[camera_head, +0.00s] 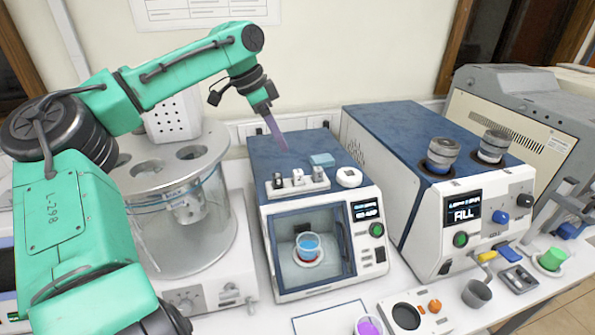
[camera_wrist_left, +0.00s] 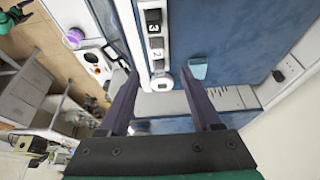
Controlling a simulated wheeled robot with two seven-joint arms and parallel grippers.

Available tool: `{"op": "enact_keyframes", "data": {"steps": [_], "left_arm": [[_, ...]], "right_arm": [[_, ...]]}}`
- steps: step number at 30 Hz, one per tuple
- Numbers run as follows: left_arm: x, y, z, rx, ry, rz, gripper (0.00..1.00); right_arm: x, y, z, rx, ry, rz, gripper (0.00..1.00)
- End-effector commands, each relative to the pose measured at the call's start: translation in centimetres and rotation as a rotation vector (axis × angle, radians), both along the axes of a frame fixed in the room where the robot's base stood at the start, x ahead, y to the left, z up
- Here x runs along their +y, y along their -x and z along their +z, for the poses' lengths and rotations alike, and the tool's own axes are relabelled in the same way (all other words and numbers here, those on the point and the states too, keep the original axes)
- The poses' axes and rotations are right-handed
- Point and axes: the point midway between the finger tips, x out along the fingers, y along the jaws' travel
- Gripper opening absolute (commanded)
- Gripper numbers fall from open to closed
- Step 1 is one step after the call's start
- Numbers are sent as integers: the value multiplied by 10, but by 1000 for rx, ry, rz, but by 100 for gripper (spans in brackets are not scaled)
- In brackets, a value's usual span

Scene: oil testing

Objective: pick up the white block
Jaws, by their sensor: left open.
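A row of small white and dark blocks (camera_head: 298,178) sits in a white holder on the blue top of the middle machine (camera_head: 262,150). A round white piece (camera_head: 349,177) lies to the right of the row. A pale blue block (camera_head: 322,160) lies behind it. I cannot tell which piece is the white block. My left gripper (camera_head: 280,142) is open and empty above the machine top, behind the row, pointing down. Its two fingers (camera_wrist_left: 159,72) are well apart in the left wrist view.
A glass-walled round device (camera_head: 185,215) stands left of the machine. A larger blue and white machine (camera_head: 395,150) with two grey caps stands to the right. A beaker of blue liquid (camera_head: 308,247) is inside the middle machine's chamber. Small cups stand at the front.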

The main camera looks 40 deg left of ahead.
Motion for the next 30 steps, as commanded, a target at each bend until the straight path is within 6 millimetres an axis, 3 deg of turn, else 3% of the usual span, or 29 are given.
{"op": "enact_keyframes", "data": {"steps": [6, 11, 15, 18, 24, 25, 30], "left_arm": [[-12, -16, -48, 4, 0, 1, 65], [-16, -22, -66, 3, 1, 2, 65], [-21, -28, -91, 7, -1, 2, 65], [-24, -33, -106, 3, 0, 1, 65], [-24, -35, -111, -2, 1, 2, 65], [-24, -35, -111, -2, 1, 2, 61], [-24, -35, -111, -2, 1, 3, 0]], "right_arm": [[-10, 16, 14, 25, 15, -3, 100], [-12, 12, 24, 20, 17, -2, 100], [-8, 2, 43, 4, 11, -2, 100], [-4, 1, 44, 1, 5, -2, 100], [1, 2, 42, 2, -2, -3, 100], [1, 2, 41, 3, -2, -3, 100], [1, 4, 41, 5, -1, -2, 100]]}}
